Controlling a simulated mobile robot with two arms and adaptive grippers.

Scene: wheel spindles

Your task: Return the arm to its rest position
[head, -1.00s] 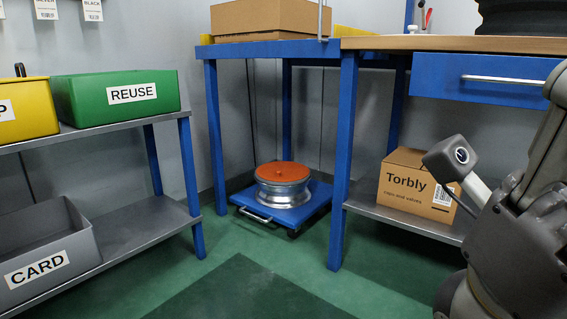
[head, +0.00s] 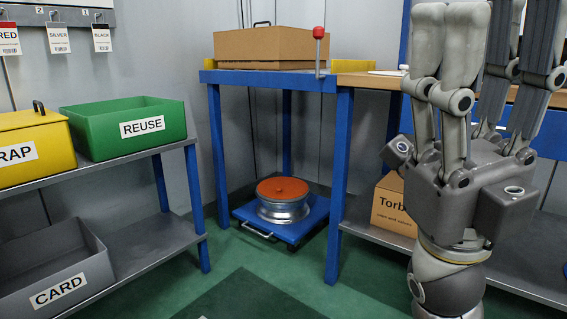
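My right gripper (head: 490,35) is large and close at the right of the head view, with its fingers pointing up. Its fingers stand apart and nothing shows between them, so it looks open and empty; the tips reach the top edge of the picture. It is in front of the wooden-topped bench and hides part of it. My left gripper is not in view.
A blue trolley (head: 309,228) under the table carries a wheel rim (head: 284,211) with an orange top. Left are a yellow bin (head: 50,140), green REUSE bin (head: 110,140) and grey CARD bin (head: 85,270). The Torbly box (head: 392,207) is partly hidden.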

